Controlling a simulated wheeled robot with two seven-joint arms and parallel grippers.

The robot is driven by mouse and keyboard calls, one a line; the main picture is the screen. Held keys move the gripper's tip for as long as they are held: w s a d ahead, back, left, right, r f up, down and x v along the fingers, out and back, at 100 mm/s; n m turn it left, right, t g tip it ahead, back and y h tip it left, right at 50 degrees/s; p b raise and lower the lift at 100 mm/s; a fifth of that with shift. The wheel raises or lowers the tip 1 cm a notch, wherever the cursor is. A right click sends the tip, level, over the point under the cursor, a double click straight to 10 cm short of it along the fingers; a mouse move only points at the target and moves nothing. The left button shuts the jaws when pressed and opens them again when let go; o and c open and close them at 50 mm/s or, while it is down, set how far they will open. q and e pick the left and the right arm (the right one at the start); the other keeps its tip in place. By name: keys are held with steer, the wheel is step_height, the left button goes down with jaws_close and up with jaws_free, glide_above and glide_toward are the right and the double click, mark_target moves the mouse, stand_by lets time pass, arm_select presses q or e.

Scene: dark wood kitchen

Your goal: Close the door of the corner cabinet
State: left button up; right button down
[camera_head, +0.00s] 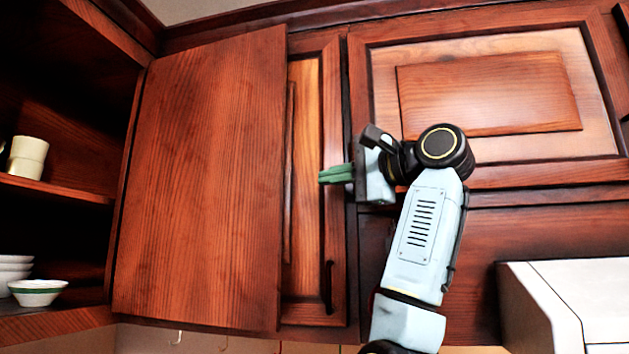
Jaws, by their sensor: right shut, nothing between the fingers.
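The corner cabinet (65,193) stands open at the left, with its shelves exposed. A plain wood panel (200,190), which looks like the inner face of its open door, is swung out to the right of the opening. It covers part of a framed door (308,240) with a dark handle (328,287). My right gripper (322,175) is shut and empty, its green fingers pointing left in front of the framed door, right of the plain panel's edge. I cannot tell its depth from the panel. My left gripper is not in view.
A cup (27,157) stands on the upper shelf; bowls (38,292) stand on the lower one. A larger framed door (490,90) is behind my right arm. A white box-like unit (585,295) is at lower right. Small hooks (177,338) hang below the cabinets.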

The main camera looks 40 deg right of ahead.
mark_target(294, 184)
steer(key=p+x, duration=0.3)
steer(key=x, duration=0.4)
steer(key=shift+w+a, duration=0.15)
steer(key=shift+w, duration=0.1)
steer(key=shift+w+a, duration=0.15)
steer(key=shift+w, duration=0.5)
